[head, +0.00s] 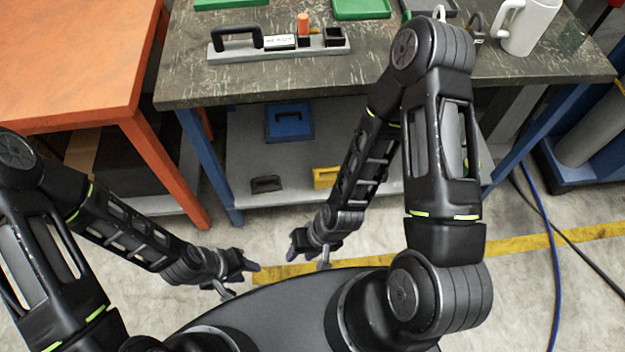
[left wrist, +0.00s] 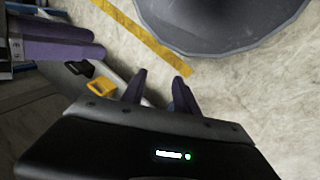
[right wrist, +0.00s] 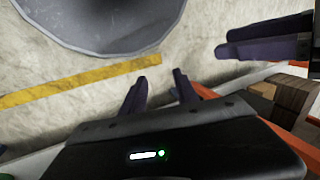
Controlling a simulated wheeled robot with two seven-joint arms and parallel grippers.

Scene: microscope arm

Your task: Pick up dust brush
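I cannot make out a dust brush for certain in any view. On the dark worktop in the head view, a grey holder (head: 280,52) carries a black handle-shaped item (head: 236,38), a white labelled block (head: 279,42), an orange cylinder (head: 303,23) and a black box (head: 333,37). My left gripper (head: 248,266) is low, in front of the table and well away from the holder. Its fingers are apart and empty in the left wrist view (left wrist: 160,88). My right gripper (head: 297,243) is near it, also low. Its fingers are apart and empty in the right wrist view (right wrist: 160,88).
The dark worktop (head: 200,85) has bare room at its front. A white mug (head: 530,25) stands at the right, green trays (head: 360,8) at the back. My right arm crosses the table's front edge. The lower shelf holds a blue case (head: 289,121) and a yellow item (head: 325,178). An orange table (head: 75,60) stands left.

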